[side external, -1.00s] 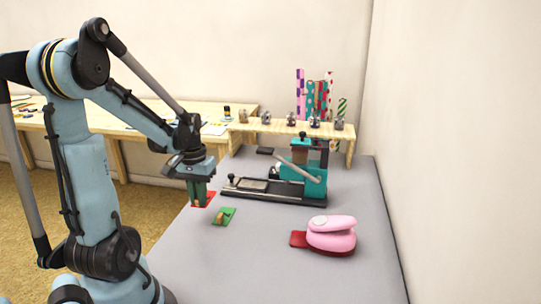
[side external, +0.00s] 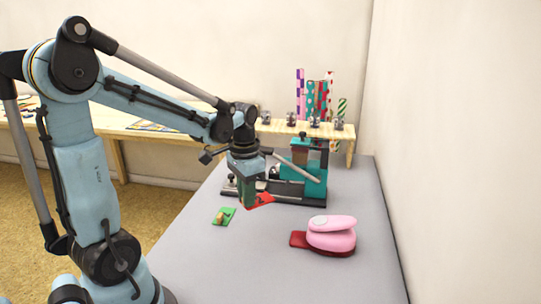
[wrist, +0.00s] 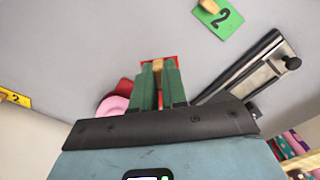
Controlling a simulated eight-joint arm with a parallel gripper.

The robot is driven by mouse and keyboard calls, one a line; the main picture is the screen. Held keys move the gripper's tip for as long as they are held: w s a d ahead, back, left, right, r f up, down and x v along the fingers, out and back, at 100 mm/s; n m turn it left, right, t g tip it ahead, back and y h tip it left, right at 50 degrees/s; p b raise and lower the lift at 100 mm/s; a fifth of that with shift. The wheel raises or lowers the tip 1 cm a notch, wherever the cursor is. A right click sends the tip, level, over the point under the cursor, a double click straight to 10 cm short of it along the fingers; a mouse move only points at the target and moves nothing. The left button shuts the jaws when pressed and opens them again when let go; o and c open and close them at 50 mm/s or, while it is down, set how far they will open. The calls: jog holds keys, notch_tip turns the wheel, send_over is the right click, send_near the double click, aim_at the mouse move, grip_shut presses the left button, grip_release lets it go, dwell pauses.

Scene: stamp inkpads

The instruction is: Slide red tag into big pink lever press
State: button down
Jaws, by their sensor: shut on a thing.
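My gripper (side external: 246,202) is shut on the red tag (side external: 262,200) and holds it above the grey table, left of and behind the pink press. In the wrist view the green fingers (wrist: 158,72) close on the tag's tan handle (wrist: 157,66), with the red plate (wrist: 145,62) showing around them. The big pink lever press (side external: 332,238) stands at the front right of the table, with a flat red part (side external: 299,239) sticking out to its left. It is partly hidden behind the fingers in the wrist view (wrist: 113,104). The tag and press are apart.
A green tag (side external: 223,217) with a tan handle lies left of my gripper; the wrist view shows a 2 on it. A teal and black lever machine (side external: 315,182) stands behind. A yellow tag (wrist: 16,98) shows at the wrist view's left. Table between tag and press is clear.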

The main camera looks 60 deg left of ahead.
jog(key=w+d+f+m, duration=0.2)
jog(key=w+d+m, duration=0.2)
jog(key=m, duration=0.5)
jog(key=shift+w+d+f, duration=0.15)
jog(key=shift+w+f, duration=0.1)
jog(key=shift+w, duration=0.25)
jog(key=shift+f, duration=0.15)
jog(key=shift+f, duration=2.75)
jog(key=shift+w+d, duration=1.3)
jog(key=shift+w, duration=0.05)
jog(key=c, duration=1.1)
grip_release()
